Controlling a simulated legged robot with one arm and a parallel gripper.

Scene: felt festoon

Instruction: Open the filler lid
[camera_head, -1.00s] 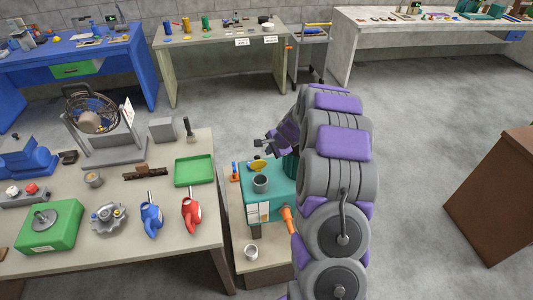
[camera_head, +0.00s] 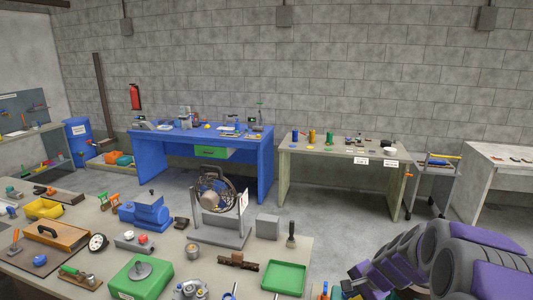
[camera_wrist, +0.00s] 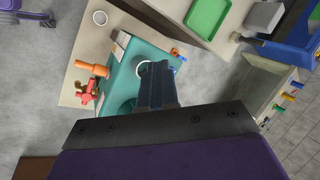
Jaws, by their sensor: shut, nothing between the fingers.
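The teal machine (camera_wrist: 124,72) stands on a low stand below my gripper in the wrist view. A pale round rim (camera_wrist: 143,64) on its top, apparently the filler neck, is partly hidden behind my fingers. No lid can be made out clearly there. An orange cylindrical part (camera_wrist: 92,68) sticks out of the machine's side, with a red tap-like part (camera_wrist: 86,94) near it. My gripper (camera_wrist: 156,68) is shut and empty, over the machine's top; contact cannot be told. In the head view my gripper (camera_head: 358,272) is at the lower right, and the machine is almost wholly out of frame.
A blue workbench (camera_head: 180,155) and a grey table (camera_head: 340,160) stand farther back.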

